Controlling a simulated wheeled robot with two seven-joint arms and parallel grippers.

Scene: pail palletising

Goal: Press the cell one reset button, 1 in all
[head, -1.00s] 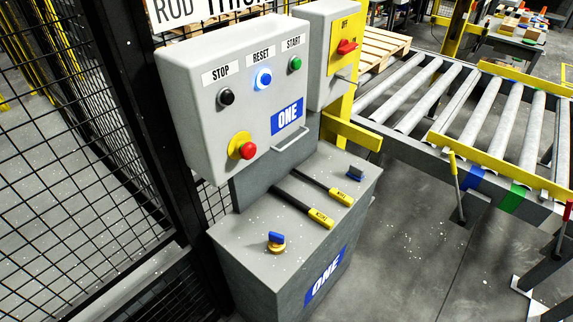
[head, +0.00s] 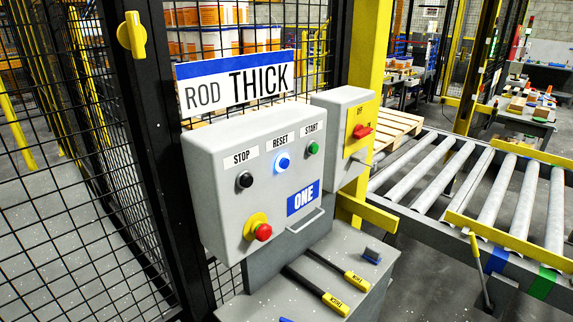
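The cell one control box (head: 222,205) is a grey panel with a blue ONE label, in the middle of the head view. Its reset button (head: 283,162) is blue, looks lit, and sits under the RESET label. The black stop button (head: 244,179) is to its left and the green start button (head: 312,148) to its right. A red emergency knob (head: 262,232) on a yellow base is below. Neither of my grippers is in view, and nothing touches the reset button.
A grey box with a red switch (head: 362,132) stands right of the panel. Below is a pedestal (head: 262,300) with yellow-ended rods (head: 335,304). Black mesh fence (head: 75,190) is at left and behind. A roller conveyor (head: 440,175) runs at right.

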